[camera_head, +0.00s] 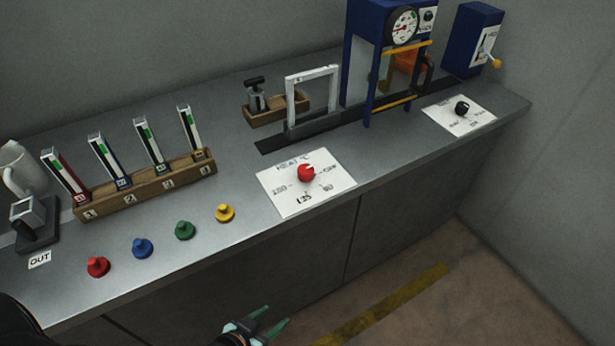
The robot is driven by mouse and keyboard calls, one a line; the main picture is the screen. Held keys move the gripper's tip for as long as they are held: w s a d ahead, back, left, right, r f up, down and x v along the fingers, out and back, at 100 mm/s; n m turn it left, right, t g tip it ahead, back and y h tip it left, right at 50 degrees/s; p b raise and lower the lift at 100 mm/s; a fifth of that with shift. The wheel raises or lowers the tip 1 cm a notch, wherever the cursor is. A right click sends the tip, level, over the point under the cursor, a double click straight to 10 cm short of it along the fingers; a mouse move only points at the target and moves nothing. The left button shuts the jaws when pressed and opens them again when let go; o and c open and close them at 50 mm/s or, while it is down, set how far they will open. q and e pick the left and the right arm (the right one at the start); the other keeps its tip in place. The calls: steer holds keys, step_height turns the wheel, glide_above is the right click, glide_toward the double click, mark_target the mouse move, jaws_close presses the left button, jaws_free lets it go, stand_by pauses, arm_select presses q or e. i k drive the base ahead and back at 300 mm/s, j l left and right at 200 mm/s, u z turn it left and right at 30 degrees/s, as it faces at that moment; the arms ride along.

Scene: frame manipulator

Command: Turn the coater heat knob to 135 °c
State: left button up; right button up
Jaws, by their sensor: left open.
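The heat knob (306,172) is red with a pale pointer mark on top. It sits in the middle of a white dial plate (279,204) labelled "HEAT °C" on the grey counter. Numbers stand around the knob, and one at the front reads like 135. The pointer mark appears to face the upper right, but its exact setting is too small to read. My left gripper (268,322) is low in the picture, in front of the counter and below the plate. Its fingers are apart and empty, clear of the knob. My right gripper is not in view.
Red, blue, green and yellow pegs (185,230) stand along the front edge. Behind them is a wooden rack (146,188) of upright gauges. A white frame (312,92) stands on a dark rail behind the plate. A blue machine (362,50) and a black-knob plate (459,117) are further right.

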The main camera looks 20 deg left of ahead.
mark_target(306, 172)
steer(key=u, duration=0.85)
steer(key=k+l+u, duration=0.1)
steer(key=l+u, duration=0.25)
steer(key=k+l+u, duration=0.15)
steer(key=u, duration=0.2)
steer(key=i+l, duration=0.3)
